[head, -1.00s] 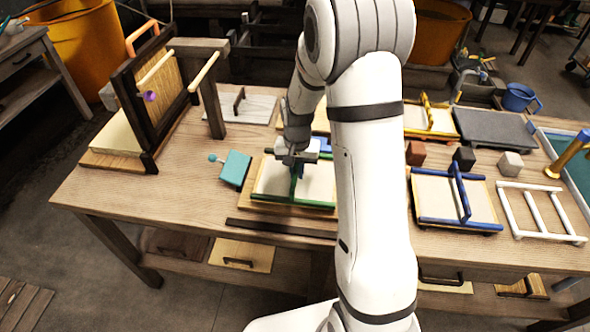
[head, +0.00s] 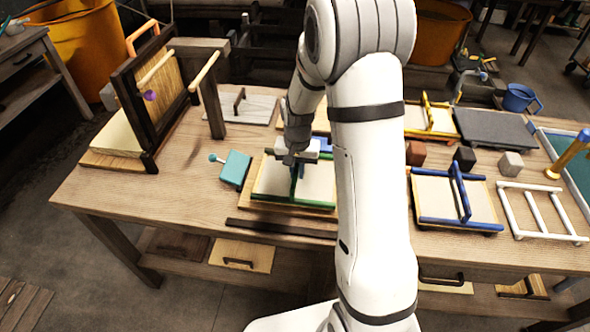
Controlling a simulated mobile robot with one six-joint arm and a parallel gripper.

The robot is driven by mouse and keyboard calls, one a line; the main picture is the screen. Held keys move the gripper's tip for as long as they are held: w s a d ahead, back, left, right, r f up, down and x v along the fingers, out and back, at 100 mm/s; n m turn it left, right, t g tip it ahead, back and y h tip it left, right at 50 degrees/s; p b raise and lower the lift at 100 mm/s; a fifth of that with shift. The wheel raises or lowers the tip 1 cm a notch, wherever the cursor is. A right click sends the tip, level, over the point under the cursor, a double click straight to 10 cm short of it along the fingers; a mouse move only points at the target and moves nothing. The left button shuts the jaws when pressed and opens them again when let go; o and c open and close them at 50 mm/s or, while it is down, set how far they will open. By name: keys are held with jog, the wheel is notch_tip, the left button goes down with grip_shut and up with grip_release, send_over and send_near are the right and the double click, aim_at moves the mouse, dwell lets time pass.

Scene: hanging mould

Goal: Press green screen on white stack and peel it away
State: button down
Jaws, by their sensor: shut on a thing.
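The green screen (head: 262,201) is a flat, pale-faced frame with green edges and an upright green cross-handle. It lies on a wooden board near the table's front, left of my arm, which hides its right side. My gripper (head: 296,158) is above its middle and shut on the green handle. The fingertips are small and partly hidden. A thick pale cream stack (head: 115,139) sits on a wooden board at the far left, beside an upright dark-framed panel. I cannot tell whether this is the white stack.
A teal block (head: 235,168) stands just left of the green screen. A dark strip (head: 272,229) lies in front. A blue-framed screen (head: 438,199), a white frame (head: 541,212) and several small cubes stand to the right. A wooden post (head: 211,104) rises behind left.

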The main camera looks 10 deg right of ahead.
jog(key=shift+r+p, duration=0.85)
jog(key=shift+r, duration=0.35)
jog(key=shift+r+p, duration=2.3)
jog(key=shift+r, duration=1.25)
jog(key=shift+f, duration=0.1)
